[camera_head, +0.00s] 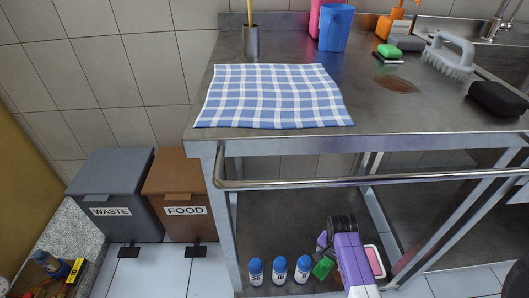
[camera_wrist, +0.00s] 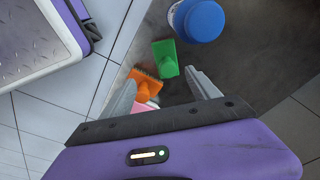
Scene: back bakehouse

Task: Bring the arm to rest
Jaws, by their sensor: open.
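My gripper (camera_wrist: 161,78) is open in the wrist view, with its two grey fingers apart and nothing held between them. It points down at the lower shelf of the steel table. A green brush (camera_wrist: 166,58) lies just past the fingertips. An orange brush (camera_wrist: 146,88) shows between the fingers, partly hidden, with a pink thing (camera_wrist: 142,112) behind it. In the head view my purple arm (camera_head: 352,262) hangs low in front of the table, beside the green brush (camera_head: 323,267). The fingers cannot be made out there.
Several blue-capped bottles (camera_head: 280,269) stand on the lower shelf (camera_head: 260,225), left of my arm. The tabletop (camera_head: 365,110) with its rail (camera_head: 300,183) is above. A checked cloth (camera_head: 270,97) lies on top. WASTE (camera_head: 110,185) and FOOD (camera_head: 175,185) bins stand left.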

